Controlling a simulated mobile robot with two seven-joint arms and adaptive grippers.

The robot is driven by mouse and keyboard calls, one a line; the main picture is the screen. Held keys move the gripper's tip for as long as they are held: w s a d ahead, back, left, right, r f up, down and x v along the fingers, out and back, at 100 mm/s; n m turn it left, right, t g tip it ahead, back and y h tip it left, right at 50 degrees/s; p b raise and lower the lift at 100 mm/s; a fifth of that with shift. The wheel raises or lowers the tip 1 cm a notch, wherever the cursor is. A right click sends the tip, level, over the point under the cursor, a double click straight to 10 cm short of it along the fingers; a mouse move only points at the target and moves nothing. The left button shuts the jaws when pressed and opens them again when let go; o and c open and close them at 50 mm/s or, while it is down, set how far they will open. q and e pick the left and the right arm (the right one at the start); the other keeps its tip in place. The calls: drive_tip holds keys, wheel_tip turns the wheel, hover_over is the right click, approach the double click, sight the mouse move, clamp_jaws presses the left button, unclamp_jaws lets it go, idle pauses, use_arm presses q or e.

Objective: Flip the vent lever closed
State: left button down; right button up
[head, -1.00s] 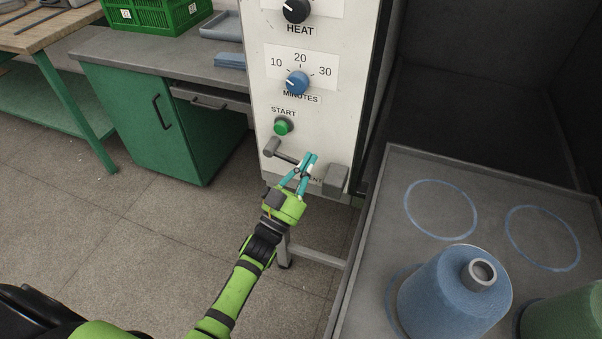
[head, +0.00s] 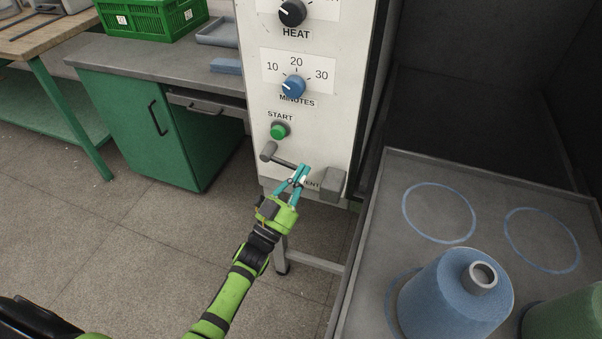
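The vent lever (head: 282,161) is on the lower front of the white machine panel. Its grey rod runs sideways, with a thick grey knob (head: 268,151) at the left end. The rod's right end is hidden behind my fingers. My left gripper (head: 303,170) has teal fingers that come together at the tips, with nothing visible held between them. It is in front of the rod's right end; I cannot tell whether it touches. It covers part of the "VENT" label. My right gripper is not in view.
A grey block (head: 333,184) sticks out right of the label. The green start button (head: 279,131), blue minutes dial (head: 293,87) and black heat dial (head: 292,12) are above. A grey tray table (head: 370,215) with a blue cone (head: 450,295) and a green cone (head: 570,318) stands right.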

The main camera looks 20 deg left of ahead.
use_arm(q)
drive_tip(key=shift+f+m+h, duration=0.4)
drive_tip(key=shift+m, duration=0.2)
drive_tip(key=a+f+m+g+h, duration=0.1)
drive_tip(key=a+f+m+g, duration=0.7)
drive_tip(key=m, duration=0.8)
drive_tip(key=shift+w+f, duration=0.15)
drive_tip(key=shift+f, duration=0.15)
drive_tip(key=shift+f, duration=0.1)
